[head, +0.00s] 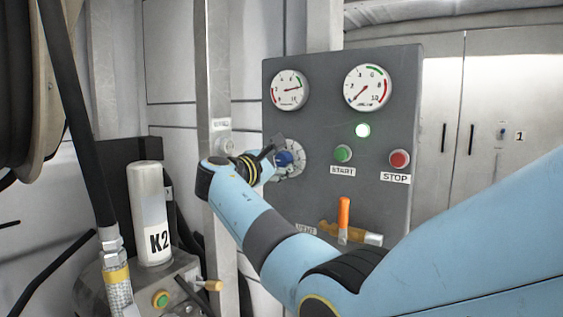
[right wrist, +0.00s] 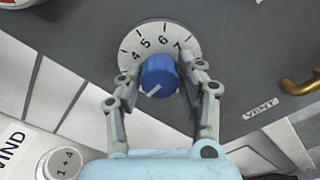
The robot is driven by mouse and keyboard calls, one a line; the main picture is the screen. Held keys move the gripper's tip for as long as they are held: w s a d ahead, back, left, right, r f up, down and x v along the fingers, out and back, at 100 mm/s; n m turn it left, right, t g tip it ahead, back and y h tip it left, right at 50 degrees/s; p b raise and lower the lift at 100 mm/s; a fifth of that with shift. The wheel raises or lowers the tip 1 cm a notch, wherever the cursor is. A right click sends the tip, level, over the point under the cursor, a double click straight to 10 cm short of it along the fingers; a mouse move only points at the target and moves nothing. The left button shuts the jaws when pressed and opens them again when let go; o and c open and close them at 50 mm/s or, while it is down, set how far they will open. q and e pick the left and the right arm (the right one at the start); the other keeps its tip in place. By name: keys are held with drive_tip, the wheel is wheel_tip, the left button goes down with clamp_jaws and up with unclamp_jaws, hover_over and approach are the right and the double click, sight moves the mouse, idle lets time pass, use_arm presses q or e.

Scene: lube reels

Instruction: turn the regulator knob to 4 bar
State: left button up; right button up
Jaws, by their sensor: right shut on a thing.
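The blue regulator knob (head: 284,158) sits on a pale round dial on the grey control panel. In the right wrist view the knob (right wrist: 159,73) has a white mark on its lower left side. The dial (right wrist: 143,38) shows the figures 4, 5, 6 and 7 above the knob; the rest of its scale is hidden. My right gripper (head: 277,154) is at the knob; in the right wrist view its two fingers (right wrist: 160,82) are closed on the knob from both sides. My left gripper is not in view.
Two gauges, left (head: 290,90) and right (head: 368,87), are above the knob. An orange lever (head: 344,214) is below. A K2 cylinder (head: 150,207) stands left.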

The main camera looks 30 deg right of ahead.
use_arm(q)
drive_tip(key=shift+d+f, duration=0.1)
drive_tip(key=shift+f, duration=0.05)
use_arm(e)
drive_tip(key=shift+f+m+b, duration=0.2)
drive_tip(key=shift+m+b, duration=0.9)
drive_tip(key=m+b, duration=0.3)
drive_tip(key=shift+f+m, duration=0.1)
drive_tip(key=shift+m, duration=0.3)
drive_tip(key=m+b, duration=0.4)
drive_tip(key=m, duration=0.1)
drive_tip(key=shift+m+b, duration=0.4)
drive_tip(key=shift+m, duration=0.3)
drive_tip(key=shift+m+b, duration=0.7)
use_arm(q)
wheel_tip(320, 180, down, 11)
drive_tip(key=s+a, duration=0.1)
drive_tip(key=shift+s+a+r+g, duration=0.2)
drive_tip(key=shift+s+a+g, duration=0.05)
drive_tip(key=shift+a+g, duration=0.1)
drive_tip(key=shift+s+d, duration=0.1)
use_arm(e)
drive_tip(key=shift+m, duration=0.3)
